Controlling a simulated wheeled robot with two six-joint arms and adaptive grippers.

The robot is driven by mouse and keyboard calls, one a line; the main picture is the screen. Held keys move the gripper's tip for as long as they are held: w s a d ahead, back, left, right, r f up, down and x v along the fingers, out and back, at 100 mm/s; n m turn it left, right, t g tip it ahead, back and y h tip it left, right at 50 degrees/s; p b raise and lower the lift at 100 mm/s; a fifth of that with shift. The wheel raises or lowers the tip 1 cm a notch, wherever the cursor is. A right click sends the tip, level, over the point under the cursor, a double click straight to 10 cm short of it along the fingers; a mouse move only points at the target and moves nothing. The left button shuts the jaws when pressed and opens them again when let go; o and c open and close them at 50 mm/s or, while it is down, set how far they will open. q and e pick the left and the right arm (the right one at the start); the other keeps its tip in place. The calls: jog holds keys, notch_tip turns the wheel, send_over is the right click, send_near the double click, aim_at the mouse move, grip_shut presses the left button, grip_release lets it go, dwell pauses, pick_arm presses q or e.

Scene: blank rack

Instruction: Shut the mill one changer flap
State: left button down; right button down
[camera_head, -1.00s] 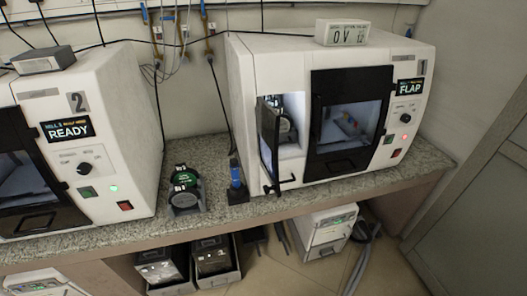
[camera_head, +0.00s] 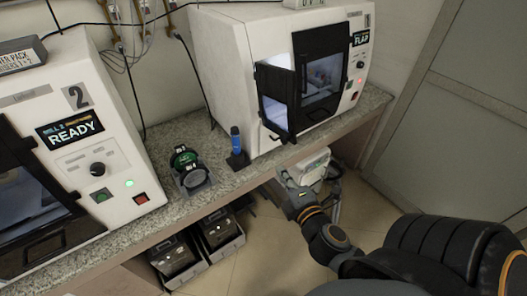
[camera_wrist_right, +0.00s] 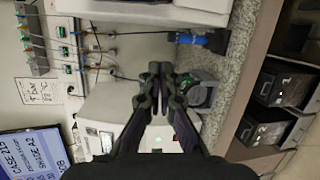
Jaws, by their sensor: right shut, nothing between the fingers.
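Mill one (camera_head: 240,70), a white machine with a screen reading FLAP, stands on the right of the bench. Its changer flap (camera_head: 276,84), a dark-framed panel at the left of the front, stands swung open with a lit opening behind it. A dark handle shows at its bottom. The larger dark-framed door (camera_head: 318,62) beside it looks shut. My right gripper (camera_head: 288,183) is below and in front of the flap, near the bench edge, apart from the flap. In the right wrist view its fingers (camera_wrist_right: 160,70) are together and empty. My left gripper is not seen.
Mill two (camera_head: 105,135), reading READY, stands on the left.

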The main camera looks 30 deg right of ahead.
jog(key=w+d+f+p, duration=0.1)
jog(key=w+d+p, duration=0.4)
jog(key=w, duration=0.5)
jog(key=shift+d+f, duration=0.4)
jog(key=shift+d, duration=0.4)
jog(key=shift+w, duration=0.1)
